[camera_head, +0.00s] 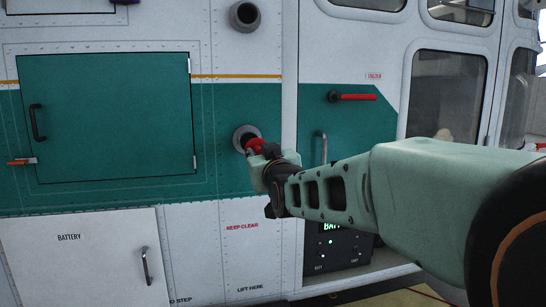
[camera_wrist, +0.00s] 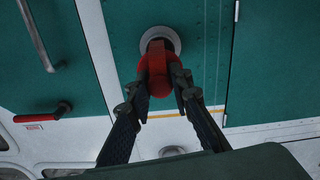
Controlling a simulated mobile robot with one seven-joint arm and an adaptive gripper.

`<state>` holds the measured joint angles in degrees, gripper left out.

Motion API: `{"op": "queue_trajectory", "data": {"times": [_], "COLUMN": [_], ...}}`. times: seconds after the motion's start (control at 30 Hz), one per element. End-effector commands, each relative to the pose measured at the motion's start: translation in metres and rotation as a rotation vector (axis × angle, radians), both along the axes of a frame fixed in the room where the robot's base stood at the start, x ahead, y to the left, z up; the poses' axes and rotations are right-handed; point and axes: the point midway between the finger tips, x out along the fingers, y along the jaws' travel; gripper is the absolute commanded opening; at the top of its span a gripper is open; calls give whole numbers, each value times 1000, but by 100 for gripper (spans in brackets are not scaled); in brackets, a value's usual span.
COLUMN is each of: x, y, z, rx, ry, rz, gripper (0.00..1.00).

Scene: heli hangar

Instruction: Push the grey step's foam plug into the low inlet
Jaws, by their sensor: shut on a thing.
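The low inlet (camera_head: 237,134) is a grey ring on the green band of the helicopter's side. It also shows in the wrist view (camera_wrist: 176,42), with a dark opening. My gripper (camera_head: 262,153) is shut on a red foam plug (camera_wrist: 158,68), one finger on each side. In the head view the plug (camera_head: 256,145) is at the inlet's lower right, mostly hidden by my gripper. In the wrist view it overlaps the inlet's mouth. I cannot tell whether its far end is inside. The grey step cannot be made out.
A second, higher inlet (camera_head: 245,16) is open above. A green hatch (camera_head: 105,115) with a black handle is left of the low inlet. A red handle (camera_head: 352,96) and a grey grab bar (camera_head: 321,148) are to the right. A battery door (camera_head: 85,255) is below.

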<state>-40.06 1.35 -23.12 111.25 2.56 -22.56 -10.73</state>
Motion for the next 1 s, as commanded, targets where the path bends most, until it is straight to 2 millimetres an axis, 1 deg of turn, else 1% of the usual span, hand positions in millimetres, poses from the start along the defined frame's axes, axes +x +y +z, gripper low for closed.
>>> {"op": "queue_trajectory", "data": {"times": [0.6, 1.0], "x": [43, 67], "y": [12, 19], "z": [2, -1], "rx": [-2, -1], "ry": [0, 1], "rz": [-1, 0], "gripper": [0, 0]}}
